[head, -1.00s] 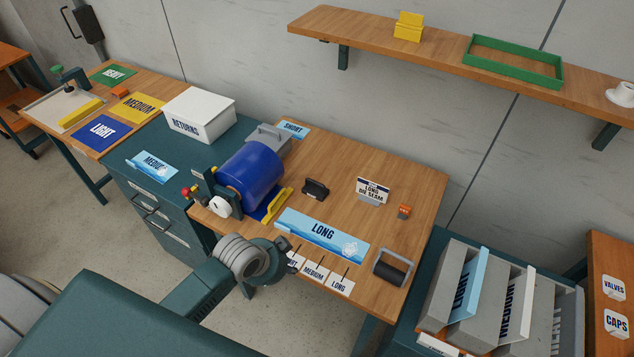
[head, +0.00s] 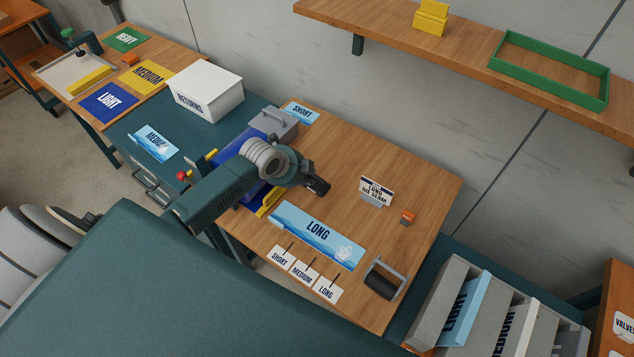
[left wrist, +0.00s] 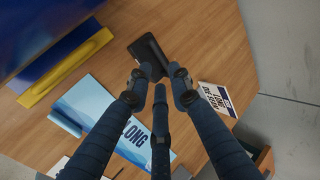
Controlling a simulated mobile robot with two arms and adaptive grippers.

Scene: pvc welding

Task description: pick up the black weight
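The black weight (left wrist: 148,58) is a small dark block on the wooden table; in the left wrist view it lies just beyond my fingertips, slightly left of centre. In the head view my left gripper covers the place where it stands, so I cannot clearly tell it from the dark fingers. My left gripper (head: 317,185) is over the middle of the table. In the left wrist view its fingers (left wrist: 160,82) are spread apart with bare wood between the tips. I cannot tell how high they are above the table. My right gripper is not in view.
The blue drum (left wrist: 35,25) and its yellow bar (left wrist: 65,68) stand close on the left. The LONG sheet (head: 318,235), a small sign (head: 376,191), an orange block (head: 408,217) and a dark roller with a grey handle (head: 383,282) are on the wooden table (head: 425,190).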

